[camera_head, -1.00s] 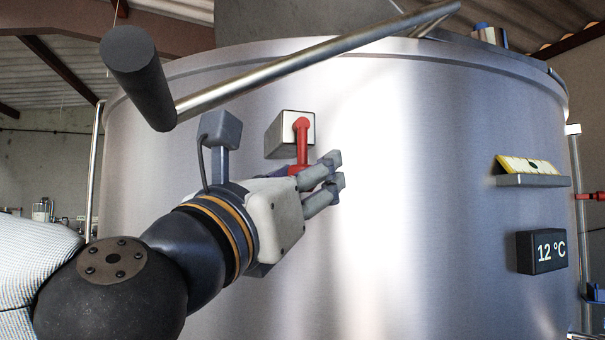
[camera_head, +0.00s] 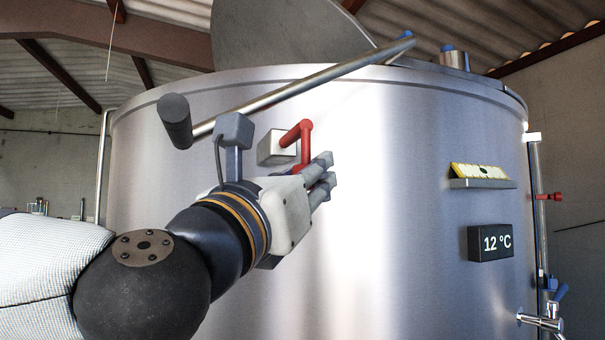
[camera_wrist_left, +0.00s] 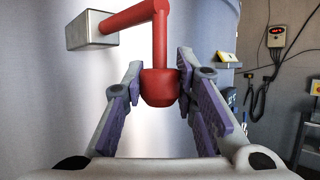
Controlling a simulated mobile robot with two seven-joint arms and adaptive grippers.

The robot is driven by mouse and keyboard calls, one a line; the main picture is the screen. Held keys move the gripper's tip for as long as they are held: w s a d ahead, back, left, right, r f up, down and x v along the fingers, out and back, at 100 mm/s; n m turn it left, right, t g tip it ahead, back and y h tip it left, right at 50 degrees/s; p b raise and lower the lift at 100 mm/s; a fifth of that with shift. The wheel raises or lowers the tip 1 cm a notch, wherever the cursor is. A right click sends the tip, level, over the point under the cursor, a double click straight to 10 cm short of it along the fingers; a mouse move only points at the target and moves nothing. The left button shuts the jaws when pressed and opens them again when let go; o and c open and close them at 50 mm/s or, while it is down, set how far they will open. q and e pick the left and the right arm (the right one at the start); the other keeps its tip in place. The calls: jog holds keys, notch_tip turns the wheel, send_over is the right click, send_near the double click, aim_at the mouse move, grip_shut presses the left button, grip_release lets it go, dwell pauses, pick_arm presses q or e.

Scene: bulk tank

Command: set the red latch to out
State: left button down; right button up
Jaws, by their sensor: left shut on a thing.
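The red latch (camera_head: 305,148) sticks out from a small grey box (camera_head: 272,148) on the steel tank wall. Its arm reaches away from the box, then bends down to a round knob. My left gripper (camera_head: 322,180) is at the lower end of the latch. In the left wrist view the fingers (camera_wrist_left: 158,76) are shut on the red knob (camera_wrist_left: 160,90), one on each side. The box also shows in the wrist view (camera_wrist_left: 86,32). My right gripper is not in view.
A steel bar with a dark grip (camera_head: 176,120) slants above my left wrist. To the right are a ledge with a yellow plate (camera_head: 482,172), a 12 °C display (camera_head: 490,243) and a tap (camera_head: 545,318). The tank wall between is bare.

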pick_arm(q)
jog(key=shift+s+d, duration=0.15)
jog(key=c, duration=1.3)
grip_release()
jog(key=shift+c, duration=0.2)
jog(key=shift+o, duration=0.3)
jog(key=shift+s, duration=0.1)
jog(key=v, duration=0.7)
jog(key=shift+s, duration=0.15)
jog(key=shift+f, duration=0.1)
